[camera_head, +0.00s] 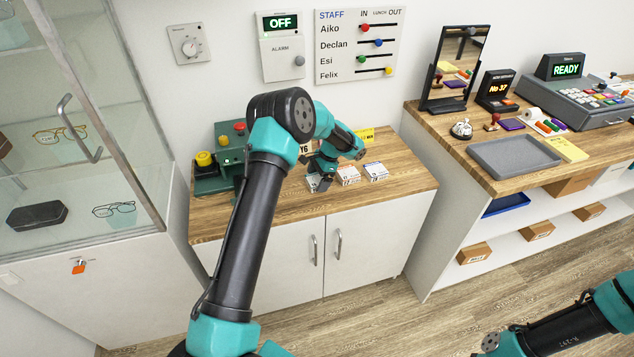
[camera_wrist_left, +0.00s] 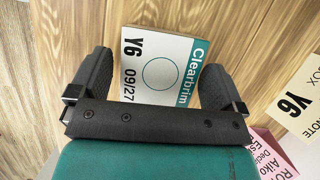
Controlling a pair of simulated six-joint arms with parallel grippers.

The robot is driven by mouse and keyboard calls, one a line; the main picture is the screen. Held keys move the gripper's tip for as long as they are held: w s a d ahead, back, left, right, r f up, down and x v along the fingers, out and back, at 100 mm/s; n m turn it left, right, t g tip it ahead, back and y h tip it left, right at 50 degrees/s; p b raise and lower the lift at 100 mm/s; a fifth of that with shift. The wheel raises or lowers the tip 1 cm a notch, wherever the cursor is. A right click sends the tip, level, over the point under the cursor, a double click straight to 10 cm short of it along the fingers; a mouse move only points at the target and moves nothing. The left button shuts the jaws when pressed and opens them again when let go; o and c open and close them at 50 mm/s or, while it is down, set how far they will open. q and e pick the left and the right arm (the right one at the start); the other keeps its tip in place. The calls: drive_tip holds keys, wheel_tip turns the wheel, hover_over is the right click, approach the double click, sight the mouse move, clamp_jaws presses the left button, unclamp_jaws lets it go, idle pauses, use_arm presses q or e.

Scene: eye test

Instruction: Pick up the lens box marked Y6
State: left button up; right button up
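The lens box marked Y6 (camera_wrist_left: 160,75) is white with a teal band reading Clearbrim and the date 09/27. In the left wrist view it lies between the fingers of my left gripper (camera_wrist_left: 156,66). The fingers are spread, one on each side, with a thin gap at the left; I cannot tell whether the right finger touches it. In the head view my left gripper (camera_head: 321,181) is low over the wooden counter and partly hides a box (camera_head: 313,183) there. Two more small white boxes, one nearer (camera_head: 348,175) and one farther right (camera_head: 376,172), stand beside it. My right gripper is out of view.
A cream note marked Y6 (camera_wrist_left: 296,100) and a pink note (camera_wrist_left: 272,152) are at the right in the wrist view. A green machine (camera_head: 229,150) with yellow and red knobs stands at the counter's left. The counter's right part (camera_head: 408,180) is clear. A glass cabinet (camera_head: 80,130) stands left.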

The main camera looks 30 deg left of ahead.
sight(313, 181)
use_arm(q)
drive_tip(key=c, duration=0.7)
drive_tip(key=shift+r, duration=0.1)
drive_tip(key=shift+c, duration=0.2)
drive_tip(key=shift+r, duration=0.6)
drive_tip(key=shift+s+d+r, duration=0.1)
drive_tip(key=shift+s+r, duration=0.1)
drive_tip(key=shift+r, duration=0.4)
drive_tip(key=shift+s+d+r, duration=0.1)
drive_tip(key=shift+s+r, duration=0.05)
drive_tip(key=shift+r, duration=0.4)
drive_tip(key=s+d+r, duration=0.1)
drive_tip(key=s+d, duration=0.7)
drive_tip(key=s, duration=0.5)
drive_tip(key=shift+r, duration=0.15)
